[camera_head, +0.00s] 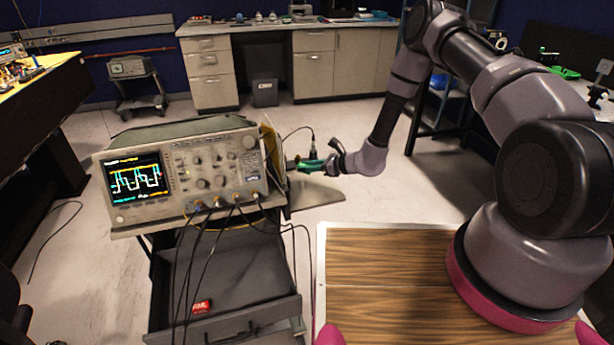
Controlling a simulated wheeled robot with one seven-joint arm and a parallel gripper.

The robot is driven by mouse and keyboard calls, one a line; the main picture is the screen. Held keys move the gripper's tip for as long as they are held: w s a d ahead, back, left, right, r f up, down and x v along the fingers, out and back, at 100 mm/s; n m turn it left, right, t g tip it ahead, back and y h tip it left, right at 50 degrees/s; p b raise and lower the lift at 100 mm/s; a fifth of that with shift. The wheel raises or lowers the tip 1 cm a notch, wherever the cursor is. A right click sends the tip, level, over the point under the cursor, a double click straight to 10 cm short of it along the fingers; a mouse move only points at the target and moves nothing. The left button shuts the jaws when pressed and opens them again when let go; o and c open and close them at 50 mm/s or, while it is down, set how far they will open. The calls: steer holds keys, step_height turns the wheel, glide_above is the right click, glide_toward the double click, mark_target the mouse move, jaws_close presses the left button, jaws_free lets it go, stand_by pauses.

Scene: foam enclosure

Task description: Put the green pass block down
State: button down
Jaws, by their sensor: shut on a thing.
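The green pass block (307,164) shows as a small green shape just right of the oscilloscope. My gripper (318,165) is at the end of my arm, which reaches out from the right, and it is shut on the green block. The block is small in this view and partly covered by the gripper. It appears level with the right side of the oscilloscope, over or near a grey flat surface (316,193). I cannot tell whether the block touches that surface.
The oscilloscope (205,165) stands on a dark cart (240,270) with cables hanging in front. A red box (201,306) lies in the cart's lower tray. A wood-topped surface (385,285) is at the front. White cabinets (315,70) line the back; open floor lies between.

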mark_target(307, 181)
steer(key=shift+f, duration=1.85)
steer(key=shift+f, duration=0.1)
steer(key=c, duration=0.7)
jaws_free()
steer(key=shift+o, duration=0.2)
